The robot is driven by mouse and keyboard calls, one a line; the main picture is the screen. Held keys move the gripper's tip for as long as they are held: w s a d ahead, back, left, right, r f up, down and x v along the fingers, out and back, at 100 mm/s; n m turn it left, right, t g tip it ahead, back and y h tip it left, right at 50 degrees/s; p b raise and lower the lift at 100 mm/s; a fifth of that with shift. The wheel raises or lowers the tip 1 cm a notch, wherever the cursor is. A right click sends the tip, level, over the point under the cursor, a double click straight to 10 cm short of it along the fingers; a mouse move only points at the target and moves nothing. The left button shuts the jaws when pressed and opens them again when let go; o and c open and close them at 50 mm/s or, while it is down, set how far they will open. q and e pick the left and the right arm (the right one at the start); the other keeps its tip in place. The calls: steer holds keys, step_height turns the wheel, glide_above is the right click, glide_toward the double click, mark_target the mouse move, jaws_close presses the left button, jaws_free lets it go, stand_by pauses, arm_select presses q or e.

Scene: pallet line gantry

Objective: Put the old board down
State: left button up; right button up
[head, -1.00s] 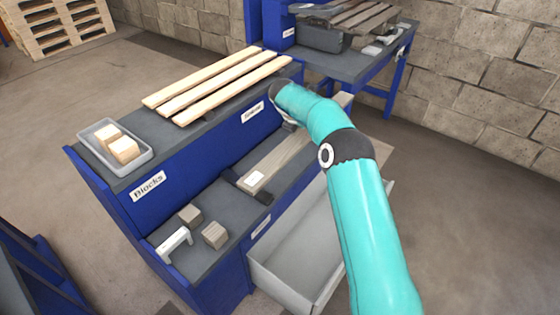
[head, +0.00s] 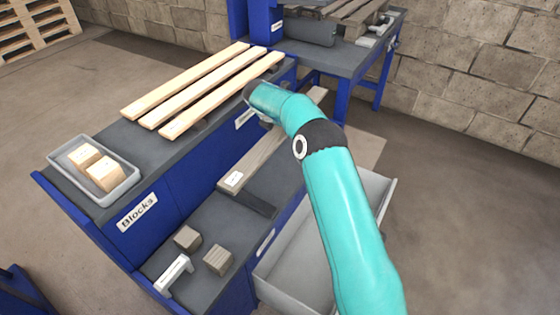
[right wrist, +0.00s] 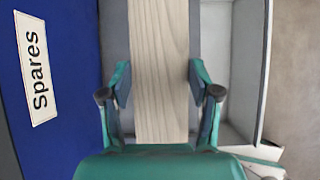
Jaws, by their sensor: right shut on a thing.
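The old board is a long grey weathered plank (head: 262,155) with a small white label near its close end. In the head view it hangs over the lower shelf of the blue rack, apparently a little above a dark support strip (head: 258,203). My right gripper (right wrist: 159,90) is shut on the old board (right wrist: 160,45), with one finger at each long edge in the right wrist view. In the head view my right arm hides the gripper's fingers and part of the board. My left gripper is not in view.
Pale new boards (head: 195,88) lie on the upper shelf beside a grey tray (head: 130,183) of pale blocks. Grey blocks (head: 217,260) and a white bracket (head: 173,274) stand on the lower shelf. An open grey drawer (head: 300,268) extends to the right. A blue workbench (head: 340,62) stands behind.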

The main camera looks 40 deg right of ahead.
steer(key=f, duration=0.5)
steer(key=f+b, duration=0.1)
steer(key=f, duration=1)
steer(key=shift+s+d, duration=0.15)
steer(key=shift+d, duration=0.1)
steer(key=o, duration=1.5)
steer(key=v, duration=1.2)
